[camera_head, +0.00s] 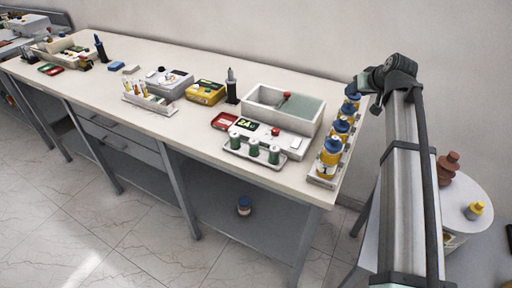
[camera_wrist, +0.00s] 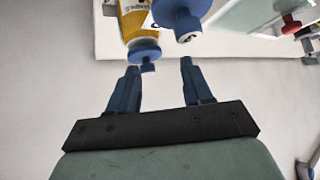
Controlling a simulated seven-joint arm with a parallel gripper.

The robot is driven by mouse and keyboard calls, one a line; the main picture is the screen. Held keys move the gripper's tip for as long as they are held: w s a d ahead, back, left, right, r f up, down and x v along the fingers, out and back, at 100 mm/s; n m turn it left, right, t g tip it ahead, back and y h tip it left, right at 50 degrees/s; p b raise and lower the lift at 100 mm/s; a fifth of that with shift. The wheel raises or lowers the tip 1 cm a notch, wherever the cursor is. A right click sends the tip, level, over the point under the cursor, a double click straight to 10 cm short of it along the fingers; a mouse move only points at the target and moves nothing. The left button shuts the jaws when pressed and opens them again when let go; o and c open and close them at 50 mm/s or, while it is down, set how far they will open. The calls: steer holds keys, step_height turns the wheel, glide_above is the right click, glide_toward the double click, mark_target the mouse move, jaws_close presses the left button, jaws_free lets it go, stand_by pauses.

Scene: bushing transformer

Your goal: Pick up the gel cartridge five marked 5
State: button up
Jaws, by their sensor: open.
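Several yellow cartridges with blue caps stand in a row in a pale rack (camera_head: 318,181) at the bench's right end; the front one (camera_head: 330,158) is the clearest. I cannot read a 5 on any of them. My gripper shows at the far end of the row in the head view, partly hidden by my own arm. In the wrist view my gripper (camera_wrist: 158,70) is open, with nothing between its dark blue fingers. Just beyond the fingertips are a yellow cartridge (camera_wrist: 132,22) with a blue cap (camera_wrist: 145,51) and another blue-capped one (camera_wrist: 184,18).
A white bin (camera_head: 283,110), a scale with a green display (camera_head: 250,126) and a tray of green cartridges (camera_head: 254,147) sit left of the rack. A round side table (camera_head: 478,190) with a yellow container (camera_head: 474,210) stands right of my arm. One item lies on the lower shelf (camera_head: 244,206).

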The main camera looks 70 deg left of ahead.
steer(key=s+a, duration=0.1)
steer(key=s, duration=0.3)
steer(key=s+r+n+h, duration=0.1)
steer(key=s, duration=0.4)
steer(key=s+a+g+h, duration=0.1)
steer(key=s, duration=0.4)
steer(key=shift+a+r, duration=0.15)
steer(key=shift+a, duration=0.15)
steer(key=s+d+n+h, duration=0.1)
steer(key=s+d+h, duration=0.15)
steer(key=s, duration=0.95)
steer(key=h, duration=0.3)
glide_toward(254, 141)
steer(key=shift+n, duration=0.3)
steer(key=f, duration=0.5)
steer(key=shift+w+a+f, duration=0.2)
steer(key=shift+a, duration=0.2)
steer(key=shift+s+a+f, duration=0.1)
steer(key=shift+a+f, duration=0.05)
steer(key=shift+f, duration=1.15)
steer(key=shift+s+a+f, duration=0.1)
steer(key=shift+f, duration=1.2)
steer(key=c, duration=0.8)
steer(key=shift+r, duration=0.15)
